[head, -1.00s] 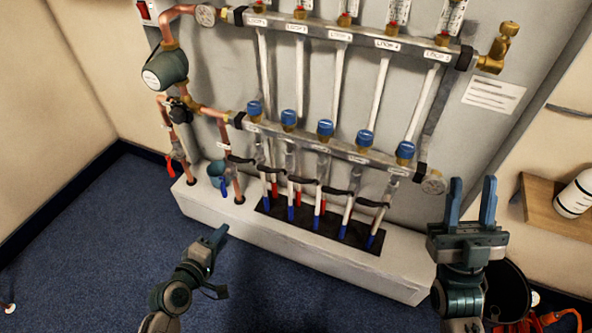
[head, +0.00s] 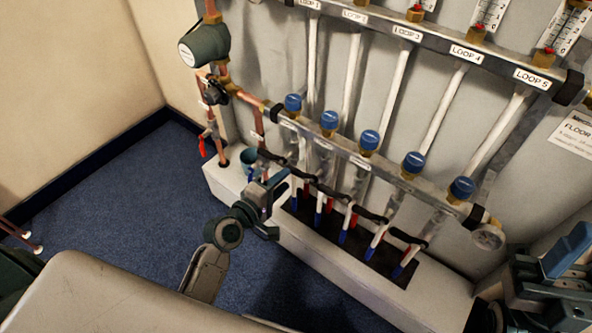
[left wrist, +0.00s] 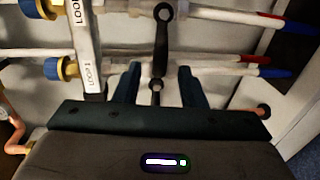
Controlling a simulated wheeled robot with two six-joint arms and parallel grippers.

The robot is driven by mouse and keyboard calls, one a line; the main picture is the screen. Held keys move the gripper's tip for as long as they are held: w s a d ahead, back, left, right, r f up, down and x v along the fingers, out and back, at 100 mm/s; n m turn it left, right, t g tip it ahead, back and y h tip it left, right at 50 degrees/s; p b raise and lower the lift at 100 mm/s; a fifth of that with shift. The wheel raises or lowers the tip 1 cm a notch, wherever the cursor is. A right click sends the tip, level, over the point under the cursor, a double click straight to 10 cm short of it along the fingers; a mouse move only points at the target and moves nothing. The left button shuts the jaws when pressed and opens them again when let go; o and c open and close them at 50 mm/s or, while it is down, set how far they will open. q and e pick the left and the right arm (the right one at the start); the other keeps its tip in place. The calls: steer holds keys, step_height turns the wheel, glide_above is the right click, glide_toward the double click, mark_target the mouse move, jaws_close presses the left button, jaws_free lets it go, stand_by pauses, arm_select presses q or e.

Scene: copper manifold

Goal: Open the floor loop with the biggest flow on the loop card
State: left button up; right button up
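Several blue valve caps sit along the lower manifold bar (head: 340,150), from the leftmost cap (head: 292,103) to the rightmost cap (head: 461,188). Labels on the upper bar read LOOP 1 to LOOP 5. The loop card (head: 575,130) is cut by the right edge; its heading starts with FLOOR and its lines are unreadable. My left gripper (head: 282,184) is below the bar's left end. In the left wrist view it is open (left wrist: 158,78), with a black strap between or behind its fingers; a blue cap (left wrist: 52,68) is left of it, by a LOOP 1 label. My right gripper (head: 570,255) is partly cut off.
Flow gauges with red marks (head: 545,58) stand on the upper bar. White pipes with red and blue ends enter the white plinth (head: 350,275). A round gauge (head: 488,237) is at the lower bar's right end. A pump (head: 203,45) is at left.

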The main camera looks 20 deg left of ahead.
mark_target(295, 169)
arm_select(q)
steer(key=x, duration=0.5)
steer(key=shift+w+d+f+b, duration=0.1)
steer(key=shift+w+d+b, duration=0.05)
steer(key=shift+w+b, duration=0.2)
jaws_close()
